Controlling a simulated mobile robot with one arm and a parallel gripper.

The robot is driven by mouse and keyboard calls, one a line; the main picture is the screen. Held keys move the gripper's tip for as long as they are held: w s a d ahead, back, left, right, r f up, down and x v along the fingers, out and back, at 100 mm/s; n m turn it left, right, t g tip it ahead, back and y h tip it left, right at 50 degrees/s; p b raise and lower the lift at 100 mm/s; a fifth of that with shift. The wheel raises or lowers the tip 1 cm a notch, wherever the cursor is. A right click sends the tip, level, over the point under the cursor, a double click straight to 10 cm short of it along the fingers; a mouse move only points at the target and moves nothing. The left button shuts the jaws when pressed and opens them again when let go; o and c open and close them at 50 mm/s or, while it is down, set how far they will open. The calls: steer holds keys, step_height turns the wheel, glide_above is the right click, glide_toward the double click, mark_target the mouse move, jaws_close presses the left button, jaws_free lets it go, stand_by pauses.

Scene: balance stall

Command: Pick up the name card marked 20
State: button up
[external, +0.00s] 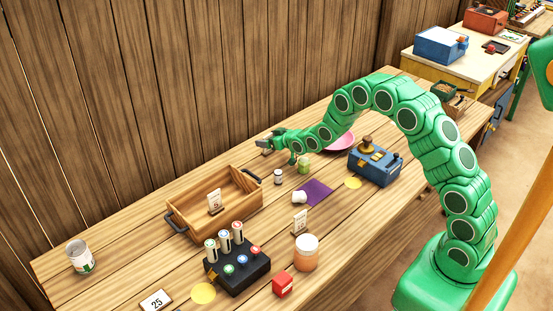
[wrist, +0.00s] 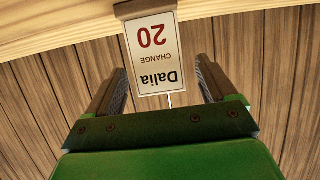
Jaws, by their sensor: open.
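The name card marked 20 (wrist: 153,60) shows upside down in the wrist view, white with red digits and the words "CHANGE" and "Dalia". Its brown base (wrist: 128,9) is at the top of that view, by a pale wooden edge. My gripper (wrist: 161,78) is open, with one finger on each side of the card's lower part in the picture; I see no finger touching it. In the external view my gripper (external: 268,144) is low at the back of the table, near the plank wall. The card cannot be made out there.
Close to my gripper are a green jar (external: 304,165), a small dark-and-white jar (external: 278,177) and a pink plate (external: 341,143). A wooden tray (external: 240,215) holding another card stands to the left. A blue device (external: 375,165) stands to the right. The plank wall (external: 200,90) rises behind.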

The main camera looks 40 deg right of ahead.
steer(key=shift+x, duration=1.3)
steer(key=c, duration=1.1)
steer(key=shift+o, duration=0.2)
steer(key=shift+r, duration=0.1)
steer(key=shift+r, duration=0.5)
steer(key=s+r, duration=1.2)
steer(key=s, duration=0.2)
